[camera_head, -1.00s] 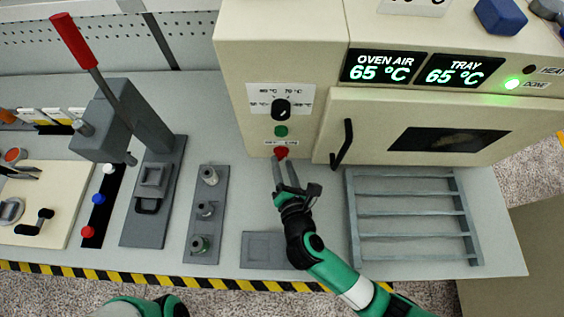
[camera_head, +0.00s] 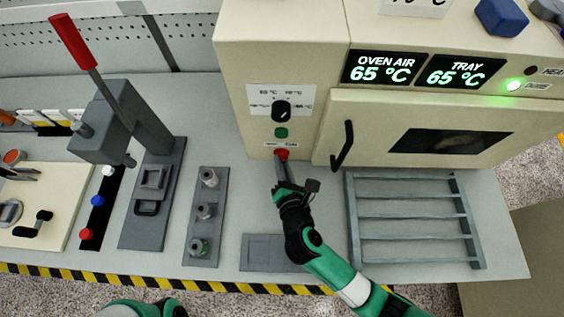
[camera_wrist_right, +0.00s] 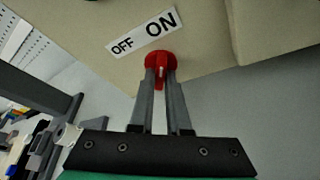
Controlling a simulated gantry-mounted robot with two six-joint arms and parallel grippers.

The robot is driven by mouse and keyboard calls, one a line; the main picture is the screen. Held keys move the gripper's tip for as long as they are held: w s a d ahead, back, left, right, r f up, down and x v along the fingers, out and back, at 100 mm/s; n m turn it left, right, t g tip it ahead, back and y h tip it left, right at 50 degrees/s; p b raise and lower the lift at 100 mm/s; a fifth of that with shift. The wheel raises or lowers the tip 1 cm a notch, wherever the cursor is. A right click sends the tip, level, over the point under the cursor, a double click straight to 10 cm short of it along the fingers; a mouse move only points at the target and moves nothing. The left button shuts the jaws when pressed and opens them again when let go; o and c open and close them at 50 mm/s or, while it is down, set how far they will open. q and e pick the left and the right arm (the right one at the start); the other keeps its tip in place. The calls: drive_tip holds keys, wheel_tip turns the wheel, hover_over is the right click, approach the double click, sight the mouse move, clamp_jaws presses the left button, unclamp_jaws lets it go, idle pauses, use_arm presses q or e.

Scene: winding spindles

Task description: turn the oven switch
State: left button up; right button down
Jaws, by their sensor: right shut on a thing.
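The red oven switch (camera_head: 281,154) sits low on the front of the cream oven housing, below a green button (camera_head: 281,132) and a black dial (camera_head: 281,110). In the right wrist view the red switch (camera_wrist_right: 160,64) is below a label (camera_wrist_right: 142,32) reading OFF and ON. My right gripper (camera_head: 283,166) is at the switch, and its two fingers (camera_wrist_right: 160,80) are shut on the switch's grip from either side. The grip's white mark shows between the fingertips. At the bottom left, a green and black part of my left arm shows, but its gripper fingers do not.
The oven door has a black handle (camera_head: 343,144) close to the right of my right gripper. A grey rack (camera_head: 410,218) lies on the bench to the right. The displays read 65 °C.

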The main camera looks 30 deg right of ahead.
drive_tip(key=shift+r+n+p, duration=0.2)
drive_tip(key=shift+n+p, duration=0.2)
drive_tip(key=shift+p, duration=0.55)
drive_tip(key=n+g+h+p, duration=0.1)
drive_tip(key=n+p, duration=0.1)
drive_tip(key=p, duration=0.1)
drive_tip(key=shift+a+r+p, duration=0.15)
drive_tip(key=shift+p, duration=0.2)
drive_tip(key=shift+n+g+h+p, duration=0.3)
drive_tip(key=shift+n+h+p, duration=0.3)
drive_tip(key=shift+n, duration=0.1)
drive_tip(key=shift+w+n+g+h+p, duration=0.1)
drive_tip(key=shift+n+g+h+p, duration=0.25)
drive_tip(key=shift+n, duration=0.25)
drive_tip(key=shift+a+f+n+h, duration=0.1)
drive_tip(key=shift+f+n+h, duration=0.2)
drive_tip(key=shift+n, duration=0.3)
drive_tip(key=n+h, duration=0.2)
drive_tip(key=shift+n+g+b, duration=0.35)
drive_tip(key=shift+n, duration=0.05)
drive_tip(key=c, duration=0.9)
unclamp_jaws()
